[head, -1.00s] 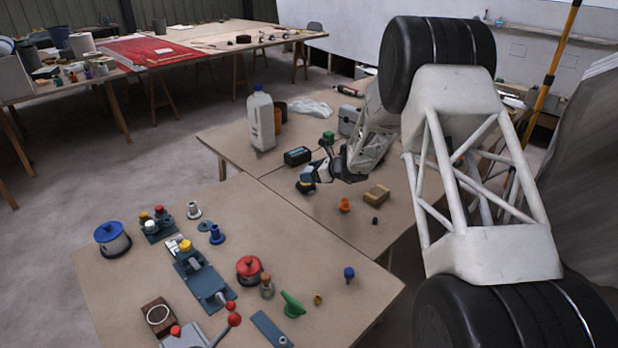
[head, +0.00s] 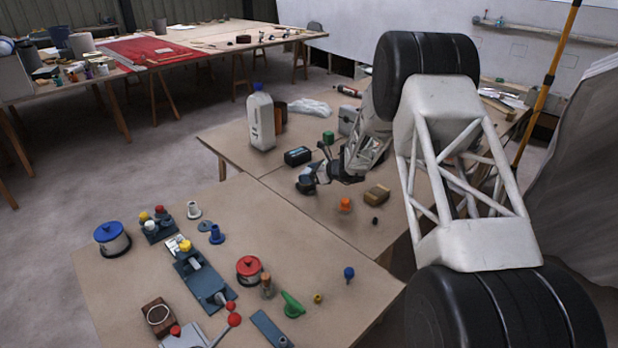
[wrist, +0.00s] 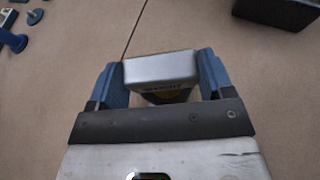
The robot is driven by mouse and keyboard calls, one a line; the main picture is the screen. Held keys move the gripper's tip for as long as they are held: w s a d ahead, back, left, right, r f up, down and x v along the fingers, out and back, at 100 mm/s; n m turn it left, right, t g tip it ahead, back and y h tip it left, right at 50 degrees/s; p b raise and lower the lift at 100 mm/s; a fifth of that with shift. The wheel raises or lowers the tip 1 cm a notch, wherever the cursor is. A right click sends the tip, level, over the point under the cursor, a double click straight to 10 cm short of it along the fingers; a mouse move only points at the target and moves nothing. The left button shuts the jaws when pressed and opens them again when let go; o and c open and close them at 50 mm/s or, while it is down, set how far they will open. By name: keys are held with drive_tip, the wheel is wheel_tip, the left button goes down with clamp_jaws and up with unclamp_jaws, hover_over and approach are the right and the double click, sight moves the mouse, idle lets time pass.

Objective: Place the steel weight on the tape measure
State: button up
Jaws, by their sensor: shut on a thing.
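My gripper (head: 310,177) is low over the far bench in the head view. In the wrist view its two blue fingers (wrist: 161,64) are shut on the steel weight (wrist: 160,68), a silver block with a dark-lettered edge. A dark and yellow thing, apparently the tape measure (wrist: 168,97), shows just under the weight, partly hidden by the weight and the gripper. In the head view the tape measure looks like a small dark shape (head: 305,187) below the fingers. I cannot tell whether the weight touches it.
A black box (head: 298,156) stands just behind the gripper and also shows in the wrist view (wrist: 278,10). A wooden block (head: 377,195), an orange piece (head: 345,204) and a white jug (head: 261,120) are on the same bench. Bare board lies in front of the gripper.

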drive_tip(key=shift+f, duration=0.65)
drive_tip(key=shift+f, duration=0.2)
drive_tip(key=o, duration=1.3)
drive_tip(key=shift+r, duration=0.15)
drive_tip(key=v, duration=1.2)
